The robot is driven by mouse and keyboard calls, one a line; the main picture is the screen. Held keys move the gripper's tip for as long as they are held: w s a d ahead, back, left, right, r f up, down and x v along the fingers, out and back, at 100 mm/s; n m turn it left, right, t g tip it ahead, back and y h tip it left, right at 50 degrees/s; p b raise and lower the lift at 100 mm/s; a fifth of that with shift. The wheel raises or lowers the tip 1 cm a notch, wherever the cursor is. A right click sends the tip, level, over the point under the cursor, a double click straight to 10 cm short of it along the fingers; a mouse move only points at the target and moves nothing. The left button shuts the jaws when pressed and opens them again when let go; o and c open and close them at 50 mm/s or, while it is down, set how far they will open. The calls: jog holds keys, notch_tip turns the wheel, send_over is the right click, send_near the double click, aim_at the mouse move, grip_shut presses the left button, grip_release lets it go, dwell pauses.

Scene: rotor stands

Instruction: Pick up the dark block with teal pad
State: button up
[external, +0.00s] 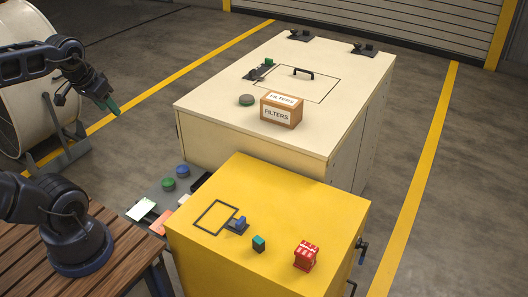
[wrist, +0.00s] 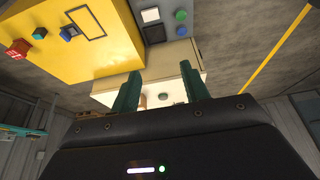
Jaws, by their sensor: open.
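The dark block with teal pad (external: 259,244) stands on the yellow cabinet top (external: 285,205), between a blue-topped piece and a red box. In the wrist view the block (wrist: 39,33) is small, at the upper left on the yellow surface. My gripper (external: 113,107) hangs in the air at the upper left of the external view, well away from the block. The wrist view shows its two green fingers (wrist: 158,78) apart, with nothing held between them.
A red box (external: 306,255) and a blue-topped piece (external: 238,224) flank the block, near a black square outline (external: 216,217). A cream cabinet (external: 225,100) behind bears a FILTERS carton (external: 281,110). A wooden table (external: 105,265) is at lower left.

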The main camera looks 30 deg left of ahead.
jog(key=w+d+f+m+g, duration=0.1)
jog(key=w+d+f+m, duration=0.2)
jog(key=w+d+m, duration=0.45)
jog(key=m+g+h, duration=0.2)
jog(key=m+g, duration=0.2)
jog(key=m, duration=0.9)
send_near(258, 239)
jog(key=shift+d+f, duration=0.25)
jog(key=shift+f, duration=1.1)
jog(key=shift+d+f, duration=0.2)
jog(key=shift+f, duration=1.15)
jog(key=f, duration=0.3)
jog(key=shift+s+d+f, duration=0.2)
jog(key=shift+d+f, duration=0.05)
jog(key=shift+d, duration=0.15)
jog(key=shift+d+f, duration=0.1)
jog(key=shift+f, duration=0.65)
grip_shut()
